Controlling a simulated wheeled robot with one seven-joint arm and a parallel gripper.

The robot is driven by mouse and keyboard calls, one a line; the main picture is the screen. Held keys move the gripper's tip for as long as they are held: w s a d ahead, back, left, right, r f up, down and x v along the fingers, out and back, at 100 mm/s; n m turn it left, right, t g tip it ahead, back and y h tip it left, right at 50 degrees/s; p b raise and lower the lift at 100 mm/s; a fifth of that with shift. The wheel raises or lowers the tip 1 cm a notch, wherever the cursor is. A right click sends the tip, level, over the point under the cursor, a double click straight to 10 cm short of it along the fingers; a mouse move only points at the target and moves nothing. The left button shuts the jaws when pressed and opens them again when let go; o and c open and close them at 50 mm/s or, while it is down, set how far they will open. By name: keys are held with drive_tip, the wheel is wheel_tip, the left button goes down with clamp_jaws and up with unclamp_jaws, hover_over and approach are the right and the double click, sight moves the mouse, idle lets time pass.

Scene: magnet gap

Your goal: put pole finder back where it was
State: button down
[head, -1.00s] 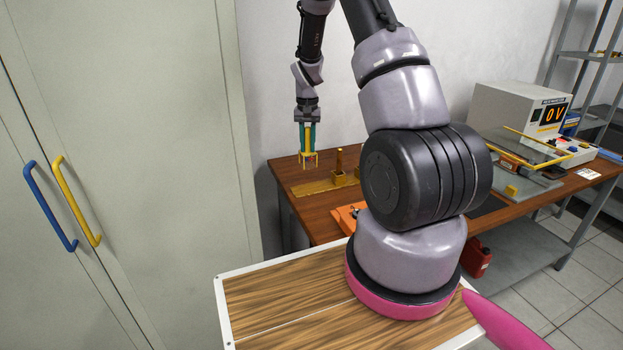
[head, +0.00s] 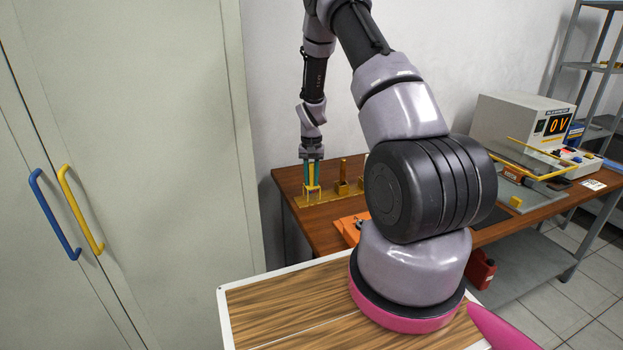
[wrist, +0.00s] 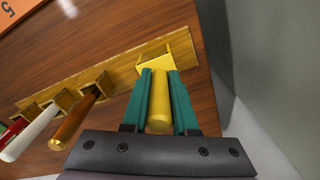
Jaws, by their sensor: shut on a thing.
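My gripper (head: 313,178) has green fingers shut on a yellow tool (head: 312,191), apparently the pole finder. The tool is roughly upright over the left end of the yellow-brown rack board (head: 327,197) on the wooden bench.
In the wrist view, a brown-handled tool (wrist: 77,122) and a white-handled tool (wrist: 32,132) stand in square holders beside the yellow tool. An orange item (head: 350,228) lies on the bench (head: 290,181). A grey cabinet (head: 150,120) is close on the left.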

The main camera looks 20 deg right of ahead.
drive_tip(key=c, duration=0.7)
unclamp_jaws()
wheel_tip(320, 180, up, 12)
drive_tip(key=shift+f, duration=0.1)
drive_tip(key=s+a+r+t, duration=0.15)
drive_tip(key=s+r, duration=0.25)
drive_tip(key=r, duration=0.4)
drive_tip(key=s+a+r+t+y, duration=0.1)
drive_tip(key=s+a+r, duration=0.15)
drive_tip(key=r, duration=0.45)
drive_tip(key=s+a+r+t, duration=0.1)
drive_tip(key=s+r, duration=0.4)
drive_tip(key=r, duration=0.3)
drive_tip(key=shift+s+a+r+n+t+y, duration=0.2)
drive_tip(key=shift+s+a+r+t, duration=0.9)
drive_tip(key=shift+s, duration=2.2)
drive_tip(key=shift+s+a+r+n+t+y, duration=0.2)
drive_tip(key=shift+s+a+r, duration=0.4)
drive_tip(key=shift+s+r, duration=1.95)
drive_tip(key=shift+s+a+r+n+t+y, duration=0.15)
drive_tip(key=shift+s+a+r+t, duration=0.6)
drive_tip(key=shift+s, duration=3.35)
